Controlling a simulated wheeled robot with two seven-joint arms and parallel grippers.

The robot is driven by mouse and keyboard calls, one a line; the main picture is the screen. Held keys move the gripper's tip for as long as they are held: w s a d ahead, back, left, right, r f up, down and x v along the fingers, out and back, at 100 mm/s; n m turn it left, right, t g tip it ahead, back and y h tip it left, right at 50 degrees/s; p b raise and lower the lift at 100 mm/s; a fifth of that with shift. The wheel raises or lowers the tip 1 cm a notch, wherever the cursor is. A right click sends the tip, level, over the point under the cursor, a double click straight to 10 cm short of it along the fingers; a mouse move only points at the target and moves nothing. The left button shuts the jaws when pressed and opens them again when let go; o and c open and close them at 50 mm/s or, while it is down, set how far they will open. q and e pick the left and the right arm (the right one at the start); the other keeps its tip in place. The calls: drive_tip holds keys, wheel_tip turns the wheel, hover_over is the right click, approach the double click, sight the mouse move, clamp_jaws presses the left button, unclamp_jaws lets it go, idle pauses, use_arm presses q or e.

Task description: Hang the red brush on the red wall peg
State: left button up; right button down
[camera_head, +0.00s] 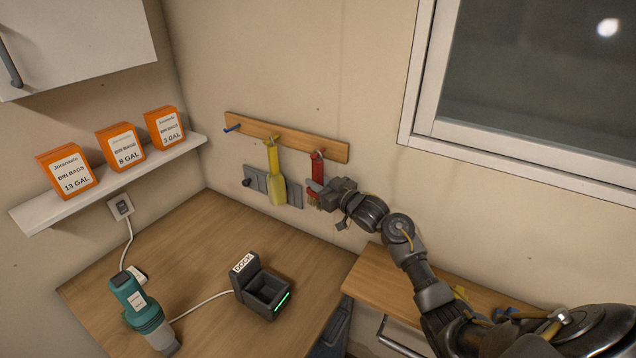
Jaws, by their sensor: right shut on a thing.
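The red brush (317,172) hangs vertically against the wall at the right end of the wooden peg rail (300,143). Its top, with a pale ring, is level with the rail's right peg position (318,153). The red peg itself is hard to make out there, and I cannot tell whether the ring is around it. My right gripper (319,194) is shut on the lower part of the red brush and hides some of it. Bristles show just below the jaws. My left gripper is not in view.
A yellow brush (275,175) hangs from the rail's middle peg; the blue peg (232,128) is bare. A grey wall strip (293,193) lies behind. Below, the wooden counter holds a dock (262,291) and a teal handheld device (137,304). A window (530,90) is at right.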

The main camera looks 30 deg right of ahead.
drive_tip(key=c, duration=1.1)
unclamp_jaws()
drive_tip(key=shift+s, duration=0.15)
drive_tip(key=shift+s+d+f, duration=0.15)
drive_tip(key=shift+s, duration=0.15)
drive_tip(key=b+v, duration=0.1)
drive_tip(key=v, duration=0.4)
drive_tip(key=b+v, duration=0.2)
drive_tip(key=v, duration=0.3)
drive_tip(key=shift+r+b, duration=0.25)
drive_tip(key=shift+b, duration=0.05)
